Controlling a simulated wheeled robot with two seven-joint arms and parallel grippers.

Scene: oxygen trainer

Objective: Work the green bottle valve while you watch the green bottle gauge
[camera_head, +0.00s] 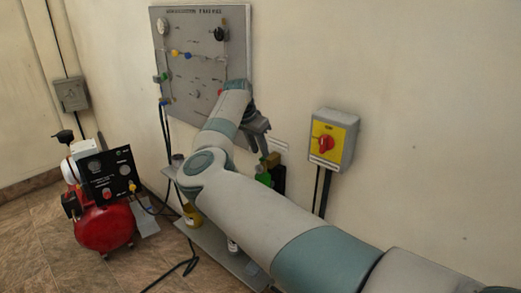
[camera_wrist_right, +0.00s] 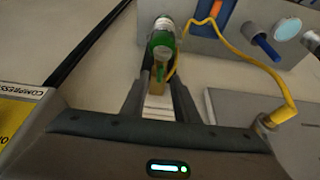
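The green bottle (camera_head: 264,176) stands low by the wall in the head view, partly hidden behind my right arm. My right gripper (camera_head: 262,143) points down above it. In the right wrist view, a green fitting with a pale round end (camera_wrist_right: 162,42) lies just beyond the fingertips. A brass-coloured piece (camera_wrist_right: 158,77) shows between the two fingers of my right gripper (camera_wrist_right: 160,88). The fingers stand apart, and I see no clear grip on the piece. I cannot make out a readable green bottle gauge in either view. My left gripper is not in view.
A grey panel (camera_head: 185,85) with gauges and knobs hangs on the wall. A yellow-faced switch box (camera_head: 340,136) is right of my gripper. A red compressor (camera_head: 104,229) stands at left, with black hoses on the floor. A yellow hose (camera_wrist_right: 245,55) runs beside the fingers.

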